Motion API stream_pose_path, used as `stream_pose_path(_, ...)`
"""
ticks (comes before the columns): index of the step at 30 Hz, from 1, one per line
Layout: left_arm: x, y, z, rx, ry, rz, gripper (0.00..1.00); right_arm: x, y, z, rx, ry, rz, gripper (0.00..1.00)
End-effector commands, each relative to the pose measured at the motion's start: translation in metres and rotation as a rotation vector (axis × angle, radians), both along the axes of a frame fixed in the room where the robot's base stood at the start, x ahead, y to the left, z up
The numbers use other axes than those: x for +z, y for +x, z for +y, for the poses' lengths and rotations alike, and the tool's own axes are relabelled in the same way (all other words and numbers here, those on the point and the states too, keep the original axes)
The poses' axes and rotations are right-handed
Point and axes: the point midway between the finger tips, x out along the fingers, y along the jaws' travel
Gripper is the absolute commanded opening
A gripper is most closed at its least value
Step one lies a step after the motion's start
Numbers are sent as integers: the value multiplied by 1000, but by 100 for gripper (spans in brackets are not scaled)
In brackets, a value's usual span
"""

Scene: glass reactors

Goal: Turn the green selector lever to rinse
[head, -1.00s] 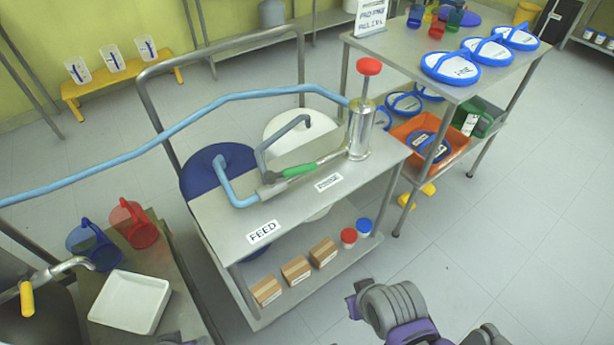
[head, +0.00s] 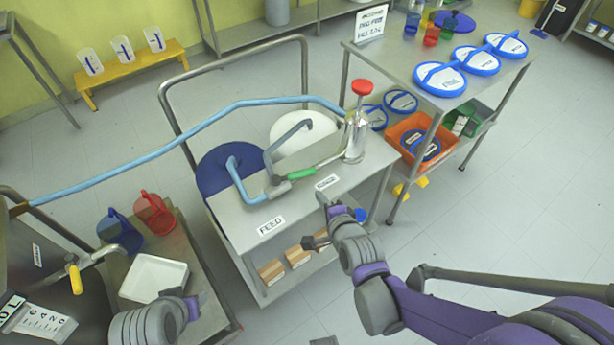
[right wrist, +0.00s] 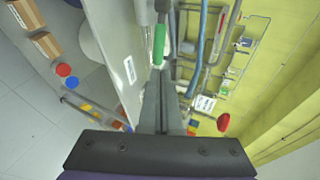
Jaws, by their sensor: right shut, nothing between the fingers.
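The RINSE label (head: 326,182) is just in front of the grip; the FEED label (head: 271,227) is nearer and to the left. My right gripper (head: 322,200) is near the cart's front edge by the RINSE label. In the right wrist view its fingers (right wrist: 160,80) are shut and empty, with the green grip (right wrist: 159,45) just beyond their tips. My left arm shows at bottom left; its jaws are unclear.
Boxes (head: 297,256) stand on the cart's lower shelf. A white tray (head: 153,277) and jugs (head: 153,212) stand at left. A second table (head: 400,60) is at right.

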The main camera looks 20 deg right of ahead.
Motion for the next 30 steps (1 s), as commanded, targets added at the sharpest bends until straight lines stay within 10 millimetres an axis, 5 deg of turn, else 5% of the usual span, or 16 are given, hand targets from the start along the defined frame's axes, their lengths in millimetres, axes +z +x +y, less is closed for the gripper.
stream_pose_path(18, -11, -2, 0, 0, 0, 4, 50, -50, 96, 7, 3, -3, 2, 0)
stream_pose_path(30, -11, -2, 0, 0, 0, 4, 50, -58, 112, 8, 2, -4, 2, 0)
